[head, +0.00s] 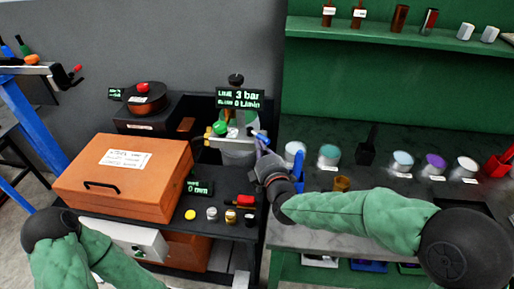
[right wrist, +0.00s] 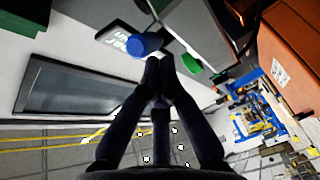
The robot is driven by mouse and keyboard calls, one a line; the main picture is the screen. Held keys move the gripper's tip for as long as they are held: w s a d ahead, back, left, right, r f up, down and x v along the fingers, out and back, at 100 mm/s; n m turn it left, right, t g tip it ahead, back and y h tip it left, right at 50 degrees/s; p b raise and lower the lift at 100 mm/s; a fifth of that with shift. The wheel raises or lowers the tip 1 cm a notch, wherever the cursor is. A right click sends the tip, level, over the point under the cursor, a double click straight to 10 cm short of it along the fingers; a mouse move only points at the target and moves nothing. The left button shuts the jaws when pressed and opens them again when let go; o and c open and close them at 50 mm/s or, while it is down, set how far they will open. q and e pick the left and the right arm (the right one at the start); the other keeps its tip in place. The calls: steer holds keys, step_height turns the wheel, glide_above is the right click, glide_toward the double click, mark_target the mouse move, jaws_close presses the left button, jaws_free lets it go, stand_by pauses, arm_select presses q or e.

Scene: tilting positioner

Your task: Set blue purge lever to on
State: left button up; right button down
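The blue purge lever (head: 260,137) shows in the head view at the right side of a grey apparatus (head: 238,148) with a green knob. My right gripper (head: 262,150) is just below the lever in the head view. In the right wrist view its fingertips (right wrist: 158,72) meet with nothing seen between them. I cannot tell whether they touch the lever. Of my left arm only green links show at the lower left; its gripper is out of view.
An orange case (head: 125,172) stands left of the apparatus. A display (head: 239,98) reading 3 bar hangs above it. Small jars and a red-handled item (head: 245,200) sit in front. Cups, including a teal-topped one (head: 329,156), stand on the bench to the right.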

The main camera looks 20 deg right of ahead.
mark_target(270, 142)
steer(key=shift+w+d+f+b, duration=0.15)
steer(key=shift+d+b, duration=0.1)
steer(key=shift+d, duration=0.35)
steer(key=shift+w+d+r+b, duration=0.15)
steer(key=shift+d+b, duration=0.15)
steer(key=shift+d, duration=0.25)
steer(key=shift+w+d+f+b, duration=0.15)
steer(key=shift+d+b, duration=0.1)
steer(key=shift+d, duration=0.35)
arm_select(q)
step_height(270, 142, down, 3)
steer(key=shift+f+b, duration=0.1)
steer(key=shift+b, duration=0.65)
arm_select(e)
steer(key=shift+w+d+r, duration=0.2)
steer(key=shift+w+d, duration=0.45)
steer(key=shift+d, duration=0.3)
arm_select(q)
steer(key=shift+s, duration=0.1)
arm_select(e)
steer(key=shift+d+r, duration=0.1)
